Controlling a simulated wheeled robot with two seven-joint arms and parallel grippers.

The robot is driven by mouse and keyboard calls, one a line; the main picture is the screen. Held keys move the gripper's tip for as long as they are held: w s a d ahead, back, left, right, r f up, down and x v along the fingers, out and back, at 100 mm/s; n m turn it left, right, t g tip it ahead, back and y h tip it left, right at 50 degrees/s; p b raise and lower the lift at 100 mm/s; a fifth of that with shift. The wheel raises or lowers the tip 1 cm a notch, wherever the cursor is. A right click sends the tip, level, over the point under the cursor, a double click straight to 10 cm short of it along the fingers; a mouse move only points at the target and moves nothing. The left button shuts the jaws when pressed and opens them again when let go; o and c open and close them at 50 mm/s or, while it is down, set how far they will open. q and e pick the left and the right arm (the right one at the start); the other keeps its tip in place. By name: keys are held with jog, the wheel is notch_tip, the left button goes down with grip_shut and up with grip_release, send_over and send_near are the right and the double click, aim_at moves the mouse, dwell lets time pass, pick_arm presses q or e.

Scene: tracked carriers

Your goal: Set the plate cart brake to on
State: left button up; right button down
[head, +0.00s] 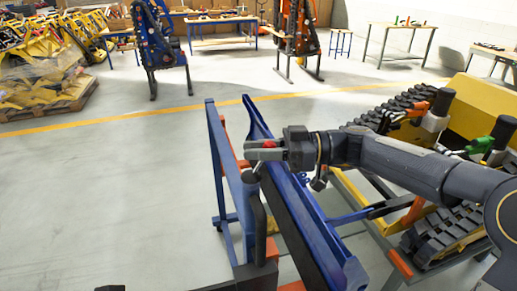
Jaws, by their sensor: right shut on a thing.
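The plate cart (228,160) is a blue frame with two long slanted rails, standing on the grey floor in the middle of the head view. My right gripper (262,150) reaches in from the right, over the top of the cart between its rails. Its fingers point left and are shut on a small red part (269,145), which looks like the brake lever's knob. The fingers hide most of that part, so I cannot tell the brake's position. My left gripper does not show.
A black upright handle (258,230) stands at the cart's near end. A yellow tracked carrier (480,110) with black tracks is close on the right, under my right arm. A wrapped pallet (45,90) stands at far left. The floor left of the cart is clear.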

jog(key=shift+a, duration=0.1)
jog(key=shift+s+a+r+n+h+b, duration=0.15)
jog(key=shift+a+h+b, duration=0.15)
jog(key=shift+h, duration=0.3)
jog(key=shift+s+a+n+h+b, duration=0.1)
jog(key=shift+a+n+h+b, duration=0.15)
jog(key=shift+h, duration=0.35)
jog(key=h, duration=0.1)
jog(key=a+t+h+p, duration=0.1)
jog(key=shift+s+a+r+h, duration=0.15)
jog(key=shift+s+a+h, duration=0.1)
jog(key=shift+a+h, duration=0.05)
jog(key=shift+s+a+f+n+t+h+p, duration=0.15)
jog(key=shift+a+f+n+t+h+p, duration=0.15)
jog(key=shift+a+h+p, duration=0.5)
jog(key=shift+s+a+f+n+t+h+p, duration=0.15)
jog(key=shift+s+a+f+h+p, duration=0.2)
jog(key=shift+h+p, duration=0.85)
jog(key=shift+a+f+n+t+h+p, duration=0.2)
jog(key=shift+a+f+h+p, duration=0.4)
jog(key=shift+h, duration=0.6)
jog(key=shift+d+r, duration=0.15)
jog(key=c, duration=1.2)
grip_release()
